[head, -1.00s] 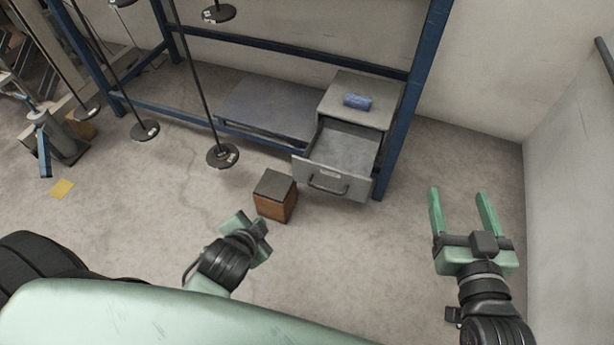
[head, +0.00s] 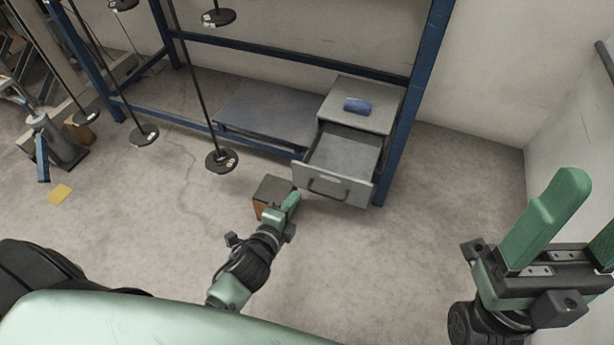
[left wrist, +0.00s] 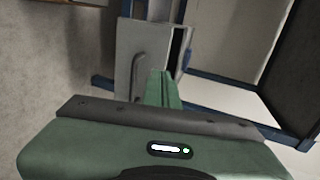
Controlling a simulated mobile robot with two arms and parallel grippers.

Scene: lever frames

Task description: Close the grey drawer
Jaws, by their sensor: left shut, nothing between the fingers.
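The grey drawer (head: 337,186) stands pulled out of its grey cabinet (head: 372,96) and looks empty inside. Its dark bar handle (head: 328,188) is on the front face. In the left wrist view the drawer front (left wrist: 155,52) and handle (left wrist: 137,75) show just beyond the fingers. My left gripper (head: 292,200) is shut and empty, just left of and in front of the drawer front, apart from it as far as I can tell. It also shows in the left wrist view (left wrist: 163,85). My right gripper (head: 590,215) is open and empty at the right edge.
A brown box with a dark top (head: 270,190) stands on the floor, partly behind my left gripper. A blue roll (head: 357,105) lies on the cabinet. A blue rack post (head: 408,120) rises beside the cabinet. Hanging rods with black discs (head: 221,161) are to the left. Floor right of the drawer is clear.

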